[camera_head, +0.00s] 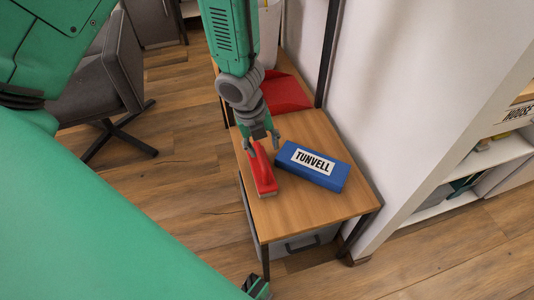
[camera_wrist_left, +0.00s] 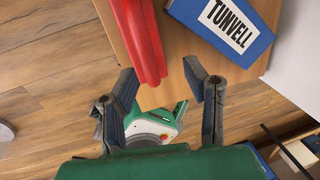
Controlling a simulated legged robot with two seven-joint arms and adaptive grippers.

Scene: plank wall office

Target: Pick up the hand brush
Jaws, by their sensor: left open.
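The red hand brush (camera_head: 264,180) lies on the small wooden table, near its left edge. My left gripper (camera_head: 262,143) is over the far end of the brush, pointing down, with its fingers apart. In the left wrist view, the brush (camera_wrist_left: 141,40) lies ahead of the open fingers (camera_wrist_left: 164,80), nearer the left finger. Nothing is held between them. Contact with the brush cannot be told.
A blue box marked TUNVELL (camera_head: 322,171) lies right of the brush on the table (camera_head: 310,205). A red object (camera_head: 287,93) stands behind, near the white wall (camera_head: 400,90). A grey chair (camera_head: 100,80) is at left. The table's front is clear.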

